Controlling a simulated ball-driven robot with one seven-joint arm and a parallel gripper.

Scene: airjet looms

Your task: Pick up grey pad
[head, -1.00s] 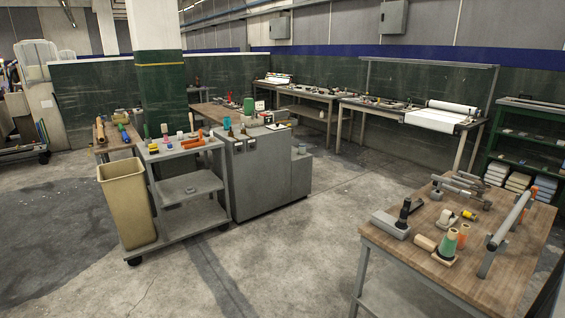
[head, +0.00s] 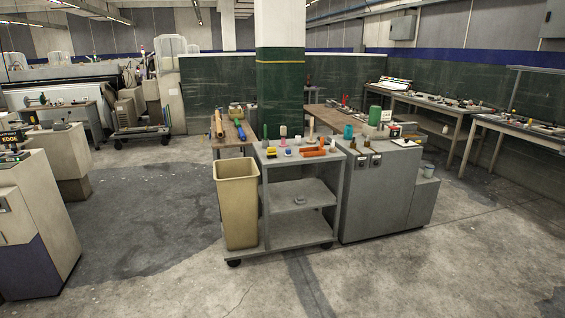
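No thing in the head view can be made out for certain as the grey pad. A small grey item (head: 300,199) lies on the middle shelf of the grey cart (head: 297,243); it is too small to tell whether it is the pad. Several small items, among them orange and yellow ones and upright cones, stand on the cart's top. My gripper is not in view.
A tan bin (head: 238,212) stands at the cart's left end. A grey cabinet (head: 372,205) adjoins its right side. A wooden table (head: 232,134) and a pillar (head: 280,85) are behind. The floor in front is clear.

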